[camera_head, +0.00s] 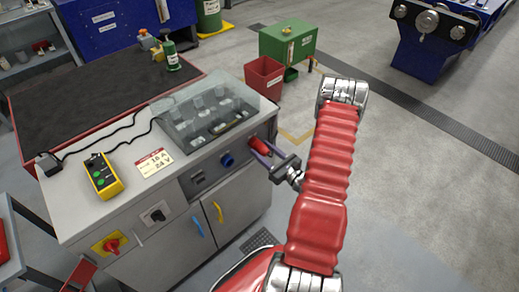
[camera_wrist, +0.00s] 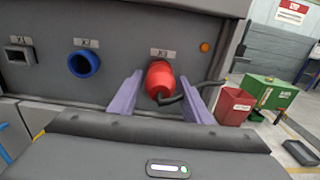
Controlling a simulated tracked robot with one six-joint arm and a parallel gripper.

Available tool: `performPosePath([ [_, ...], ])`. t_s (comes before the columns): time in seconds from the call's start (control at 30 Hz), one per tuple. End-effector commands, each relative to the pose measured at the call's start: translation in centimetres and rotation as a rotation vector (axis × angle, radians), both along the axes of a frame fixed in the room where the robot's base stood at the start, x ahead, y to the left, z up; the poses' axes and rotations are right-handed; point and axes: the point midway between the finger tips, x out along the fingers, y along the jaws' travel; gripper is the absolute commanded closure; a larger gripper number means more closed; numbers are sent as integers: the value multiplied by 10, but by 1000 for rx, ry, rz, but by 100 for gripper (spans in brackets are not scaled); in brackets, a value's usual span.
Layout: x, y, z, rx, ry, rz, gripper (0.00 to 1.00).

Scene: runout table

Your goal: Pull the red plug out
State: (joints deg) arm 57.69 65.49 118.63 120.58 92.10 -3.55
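The red plug (camera_wrist: 159,80) sits in the right-hand socket of the cabinet's dark panel, with a dark cable leaving its lower side. In the head view the red plug (camera_head: 259,144) is partly hidden by my gripper. My gripper (camera_wrist: 158,92) is open, with one purple finger on each side of the plug. In the head view my gripper (camera_head: 266,152) is at the panel's right end.
A blue socket (camera_wrist: 84,64) and a grey socket (camera_wrist: 19,55) are left of the plug. A clear cover (camera_head: 215,112) lies above the panel. A red bin (camera_head: 264,78) and a green box (camera_head: 288,42) stand on the floor behind.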

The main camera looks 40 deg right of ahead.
Motion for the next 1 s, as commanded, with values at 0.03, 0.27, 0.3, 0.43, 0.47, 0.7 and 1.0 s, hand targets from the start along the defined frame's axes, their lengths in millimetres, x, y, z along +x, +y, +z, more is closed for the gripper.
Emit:
performPosePath([
  [0.03, 0, 0, 0, 0, 0, 0, 60],
  [0.27, 0, 0, 0, 0, 0, 0, 76],
  [0.3, 0, 0, 0, 0, 0, 0, 78],
  [0.43, 0, 0, 0, 0, 0, 0, 88],
  [0.47, 0, 0, 0, 0, 0, 0, 90],
  [0.7, 0, 0, 0, 0, -1, 0, 100],
  [1.0, -7, -1, 0, -1, 0, -2, 100],
])
